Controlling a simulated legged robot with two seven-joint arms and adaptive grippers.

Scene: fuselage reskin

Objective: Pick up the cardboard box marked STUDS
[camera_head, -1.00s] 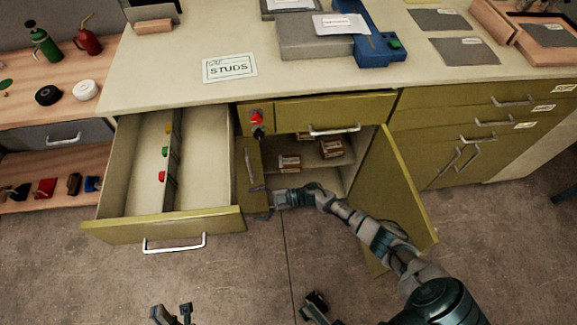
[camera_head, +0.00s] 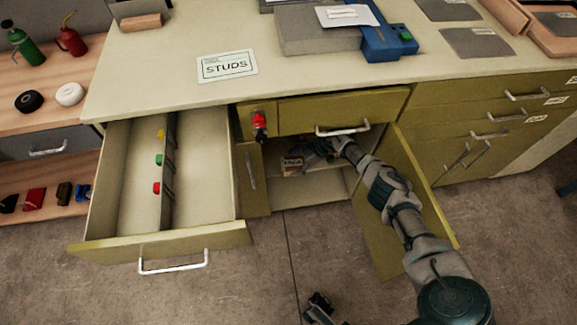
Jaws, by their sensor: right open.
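A small brown cardboard box (camera_head: 291,166) with a pale label sits on the shelf inside the open cupboard; its lettering is too small to read. My right gripper (camera_head: 313,149) is open inside the cupboard, just above and right of this box. I cannot tell whether it touches the box. The gripper and forearm hide the shelf area where other boxes showed. A dark piece (camera_head: 320,308) at the bottom edge may be part of my left gripper; its state cannot be made out.
A card (camera_head: 228,66) reading STUDS lies on the worktop (camera_head: 150,85). The cupboard door (camera_head: 402,205) stands open right of my right arm. An open drawer (camera_head: 160,235) juts out at left. A closed drawer (camera_head: 345,110) is above the opening. A red item (camera_head: 259,122) is left of it.

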